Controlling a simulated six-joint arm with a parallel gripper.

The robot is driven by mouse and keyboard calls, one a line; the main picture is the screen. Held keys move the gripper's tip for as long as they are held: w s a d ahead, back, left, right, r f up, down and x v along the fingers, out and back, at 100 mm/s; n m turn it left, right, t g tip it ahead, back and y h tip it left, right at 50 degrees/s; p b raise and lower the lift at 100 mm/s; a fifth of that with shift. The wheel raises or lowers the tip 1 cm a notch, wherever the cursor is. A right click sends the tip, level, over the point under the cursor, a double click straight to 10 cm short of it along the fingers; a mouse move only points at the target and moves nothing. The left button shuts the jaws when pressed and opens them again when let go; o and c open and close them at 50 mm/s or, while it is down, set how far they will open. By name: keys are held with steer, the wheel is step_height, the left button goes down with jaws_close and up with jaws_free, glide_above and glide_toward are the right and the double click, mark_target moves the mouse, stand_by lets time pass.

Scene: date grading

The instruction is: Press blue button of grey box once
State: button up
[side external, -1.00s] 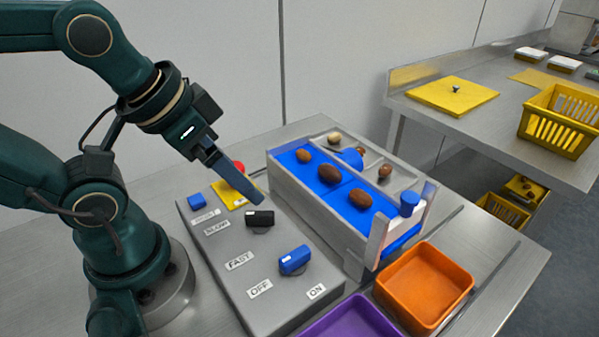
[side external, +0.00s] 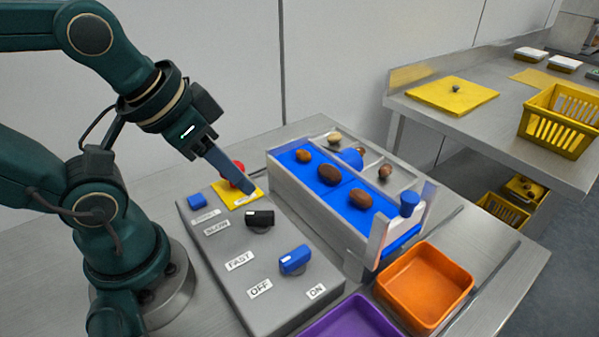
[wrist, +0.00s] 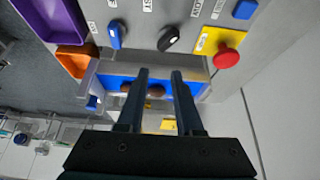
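The grey box (side external: 222,268) lies on the steel table in front of my arm. Its blue button (side external: 197,200) is a small square cap at the far left corner, and it also shows at the top right of the wrist view (wrist: 245,9). My gripper (side external: 248,188) is above the far end of the box, pointing down and to the right, clear of the blue button. In the side view it partly covers the red button and its yellow plate. In the wrist view my two fingers stand apart with nothing between them.
The red button (side external: 232,169) stands on a yellow plate, beside the blue button. A black knob (side external: 260,219) and a blue knob (side external: 295,260) sit nearer. A date conveyor (side external: 320,213), an orange tray (side external: 424,288) and a purple tray (side external: 350,318) stand to the right.

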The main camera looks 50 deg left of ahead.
jaws_close()
stand_by(1.4)
